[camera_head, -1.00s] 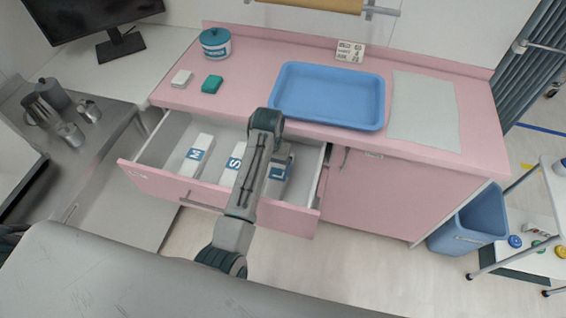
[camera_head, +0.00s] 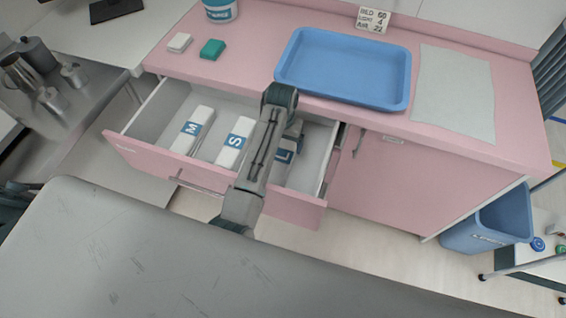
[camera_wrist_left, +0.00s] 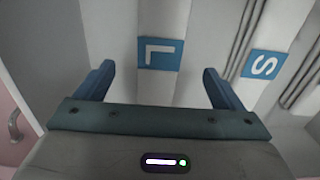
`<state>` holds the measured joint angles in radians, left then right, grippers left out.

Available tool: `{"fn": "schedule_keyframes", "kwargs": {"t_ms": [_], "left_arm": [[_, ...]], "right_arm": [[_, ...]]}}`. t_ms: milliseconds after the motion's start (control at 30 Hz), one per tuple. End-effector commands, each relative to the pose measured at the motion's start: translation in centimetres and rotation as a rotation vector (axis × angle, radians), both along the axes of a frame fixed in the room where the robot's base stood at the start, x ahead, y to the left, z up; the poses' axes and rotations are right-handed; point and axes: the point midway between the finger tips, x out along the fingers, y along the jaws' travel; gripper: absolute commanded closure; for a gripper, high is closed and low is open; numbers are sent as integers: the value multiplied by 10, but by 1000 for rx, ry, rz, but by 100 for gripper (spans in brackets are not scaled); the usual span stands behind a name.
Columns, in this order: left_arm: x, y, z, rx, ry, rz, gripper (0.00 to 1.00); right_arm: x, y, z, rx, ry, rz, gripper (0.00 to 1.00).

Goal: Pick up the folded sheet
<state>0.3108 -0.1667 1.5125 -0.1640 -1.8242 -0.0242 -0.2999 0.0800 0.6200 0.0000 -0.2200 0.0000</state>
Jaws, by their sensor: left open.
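A flat, pale grey-green sheet (camera_head: 455,92) lies on the right part of the pink counter; I cannot tell whether it is folded. My left gripper (camera_wrist_left: 158,72) is open and empty in the left wrist view. Its fingers point toward the white box marked L (camera_wrist_left: 159,53) in the open drawer, one finger to each side of the blue label. In the head view my left arm reaches over the drawer and hides most of the L box (camera_head: 283,155) and the gripper's fingers. The sheet is well to the right of this arm. My right gripper is not in view.
The open drawer (camera_head: 150,162) also holds boxes marked M (camera_head: 193,130) and S (camera_head: 236,142). A blue tray (camera_head: 345,68) stands left of the sheet. A grey padded surface (camera_head: 130,260) fills the foreground. A blue bin (camera_head: 492,222) stands at the right.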

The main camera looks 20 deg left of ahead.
Motion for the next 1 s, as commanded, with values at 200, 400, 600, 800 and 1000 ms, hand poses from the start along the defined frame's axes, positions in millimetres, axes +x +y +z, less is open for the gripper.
{"fn": "schedule_keyframes", "kwargs": {"t_ms": [200, 400, 600, 800, 1000], "left_arm": [[0, 1, -25, 1, 3, 0, 11], [1, 0, -53, 1, 2, -1, 11], [2, 0, -66, 0, 1, 0, 11], [8, 0, -90, 0, 2, 0, 11], [8, 0, -111, 1, 0, 0, 11]], "right_arm": [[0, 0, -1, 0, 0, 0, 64], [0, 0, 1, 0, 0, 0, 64], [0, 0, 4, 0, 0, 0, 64], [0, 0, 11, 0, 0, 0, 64], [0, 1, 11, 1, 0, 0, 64]]}}
